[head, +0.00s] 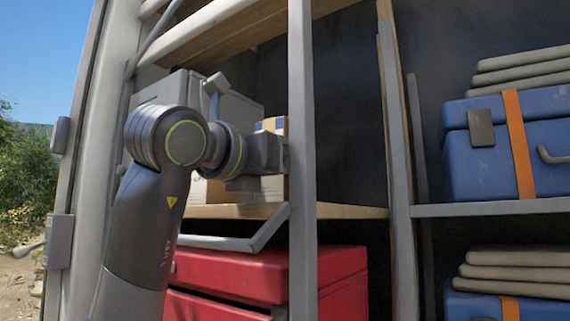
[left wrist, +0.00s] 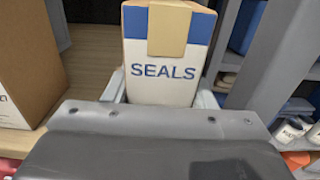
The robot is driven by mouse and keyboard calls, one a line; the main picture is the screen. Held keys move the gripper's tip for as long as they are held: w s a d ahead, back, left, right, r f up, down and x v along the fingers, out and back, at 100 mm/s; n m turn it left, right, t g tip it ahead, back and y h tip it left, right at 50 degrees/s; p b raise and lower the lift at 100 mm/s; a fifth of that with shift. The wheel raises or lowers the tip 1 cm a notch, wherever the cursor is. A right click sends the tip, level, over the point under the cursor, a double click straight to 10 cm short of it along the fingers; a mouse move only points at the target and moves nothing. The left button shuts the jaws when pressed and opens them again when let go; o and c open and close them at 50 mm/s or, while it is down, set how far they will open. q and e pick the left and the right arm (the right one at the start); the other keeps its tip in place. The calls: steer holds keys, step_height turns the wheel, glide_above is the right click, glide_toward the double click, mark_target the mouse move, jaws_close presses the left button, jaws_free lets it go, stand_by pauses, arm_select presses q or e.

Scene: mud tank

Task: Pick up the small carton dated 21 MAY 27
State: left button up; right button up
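A small carton (left wrist: 165,55), white with a blue top band, tan tape and the word SEALS, stands upright in front of my left gripper (left wrist: 163,92) in the left wrist view. The fingers lie along both its sides; whether they press on it I cannot tell. No date is readable on the visible face. In the head view the top of this carton (head: 272,125) shows above my left gripper (head: 284,158), which partly hides it on the wooden shelf (head: 345,210). My right gripper is not in view.
A brown carton (left wrist: 18,60) stands left of the SEALS carton. A grey upright post (head: 302,120) runs close to the gripper. A grey case (head: 235,105) is behind the arm, and a red toolbox (head: 255,275) below. Blue cases (head: 555,115) fill the right bay. The shelf right of the post looks empty.

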arm_select(q)
steer(key=shift+c, duration=0.7)
steer(key=shift+r, duration=0.15)
